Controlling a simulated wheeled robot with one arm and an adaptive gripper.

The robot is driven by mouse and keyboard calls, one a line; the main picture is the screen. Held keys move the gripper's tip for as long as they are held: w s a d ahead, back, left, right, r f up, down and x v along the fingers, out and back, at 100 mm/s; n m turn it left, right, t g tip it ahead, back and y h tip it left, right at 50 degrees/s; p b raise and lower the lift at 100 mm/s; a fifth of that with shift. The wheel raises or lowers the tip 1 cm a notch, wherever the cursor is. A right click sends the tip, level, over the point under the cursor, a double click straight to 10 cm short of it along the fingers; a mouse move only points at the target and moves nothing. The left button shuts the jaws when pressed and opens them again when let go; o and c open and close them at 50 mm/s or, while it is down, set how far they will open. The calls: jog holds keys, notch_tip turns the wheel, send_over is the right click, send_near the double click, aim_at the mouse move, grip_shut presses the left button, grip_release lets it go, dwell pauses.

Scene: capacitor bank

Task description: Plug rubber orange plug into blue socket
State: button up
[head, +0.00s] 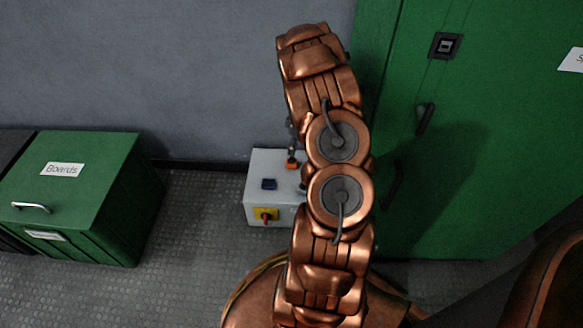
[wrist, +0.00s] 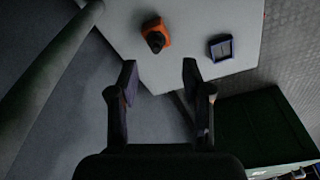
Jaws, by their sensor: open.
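The orange plug (head: 291,164) with a dark top sits on the grey box (head: 257,203), partly beside my copper arm in the head view. In the wrist view the orange plug (wrist: 162,31) stands on the pale box top, ahead of my gripper (wrist: 159,76). The blue socket (head: 269,184) is set in the box top; in the wrist view the square blue socket (wrist: 221,47) is to the right of the plug. My gripper is open, nothing between its fingers, and apart from the plug. In the head view my arm hides most of the gripper.
A green cabinet (head: 445,140) stands at the right. A green "Boards" cabinet (head: 105,165) stands at the left. A grey wall is behind; grey floor lies between.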

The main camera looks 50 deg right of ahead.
aim_at(292, 161)
jog(key=shift+f, duration=0.1)
notch_tip(292, 161, down, 2)
jog(key=shift+w+a+f+b, duration=0.1)
jog(key=shift+w+f+b, duration=0.1)
jog(key=shift+b, duration=0.2)
jog(key=shift+w+f+b, duration=0.25)
jog(key=shift+f+b, duration=0.2)
jog(key=shift+f, duration=0.4)
jog(key=shift+w+f+b, duration=0.2)
jog(key=shift+f+b, duration=0.3)
jog(key=shift+f, duration=0.35)
jog(key=shift+w+f+b, duration=0.25)
jog(key=shift+f+b, duration=0.2)
jog(key=shift+f, duration=0.4)
grip_shut()
